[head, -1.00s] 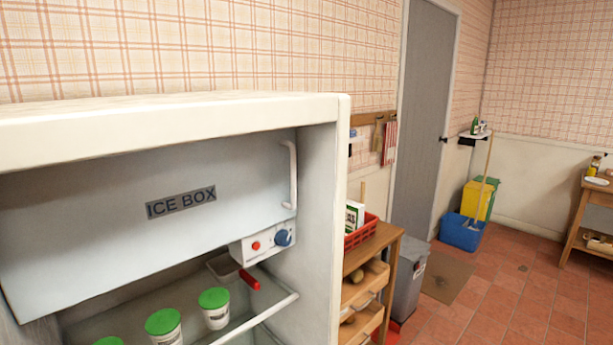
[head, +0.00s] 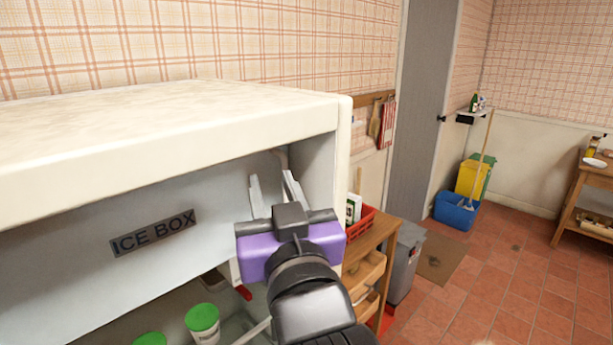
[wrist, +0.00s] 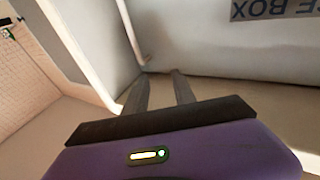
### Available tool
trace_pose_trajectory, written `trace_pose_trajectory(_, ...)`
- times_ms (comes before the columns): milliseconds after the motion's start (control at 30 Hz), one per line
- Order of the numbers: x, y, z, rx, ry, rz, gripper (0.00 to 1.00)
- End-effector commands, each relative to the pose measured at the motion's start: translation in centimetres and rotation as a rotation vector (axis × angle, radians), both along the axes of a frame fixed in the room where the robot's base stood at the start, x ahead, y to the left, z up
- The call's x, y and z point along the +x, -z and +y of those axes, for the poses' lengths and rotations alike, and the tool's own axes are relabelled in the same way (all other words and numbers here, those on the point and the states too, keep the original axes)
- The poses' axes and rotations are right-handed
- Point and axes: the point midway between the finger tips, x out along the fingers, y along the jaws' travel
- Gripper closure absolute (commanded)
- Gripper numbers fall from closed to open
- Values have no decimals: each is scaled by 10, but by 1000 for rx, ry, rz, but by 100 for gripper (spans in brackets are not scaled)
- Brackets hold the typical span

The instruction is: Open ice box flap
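The ice box flap (head: 70,263) is a pale panel across the top of the open fridge, with a dark ICE BOX label (head: 153,232). It stands closed. Its slim white handle is mostly hidden behind my gripper in the head view; only the top (head: 281,154) shows. My gripper (head: 271,178), purple with grey fingers, is in front of the flap's right end. The fingers are apart with nothing visibly between them. In the wrist view, the handle (wrist: 130,32) ends close to the left fingertip of my gripper (wrist: 160,76). I cannot tell whether they touch.
The fridge's side wall (head: 320,160) stands close to the right of my gripper. Tubs with green lids (head: 203,320) stand on the shelf below. A wooden cart (head: 375,240) with a red basket is right of the fridge. Open tiled floor (head: 480,275) lies farther right.

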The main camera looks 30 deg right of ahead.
Motion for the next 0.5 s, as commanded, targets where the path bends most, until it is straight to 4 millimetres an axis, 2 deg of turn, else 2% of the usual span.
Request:
trace_pose_trajectory(100,2,25,-14,22,51,97,68)
trace_pose_trajectory(200,1,38,-19,37,71,149,68)
trace_pose_trajectory(367,8,44,-23,50,77,176,68)
trace_pose_trajectory(500,27,43,-29,50,78,176,68)
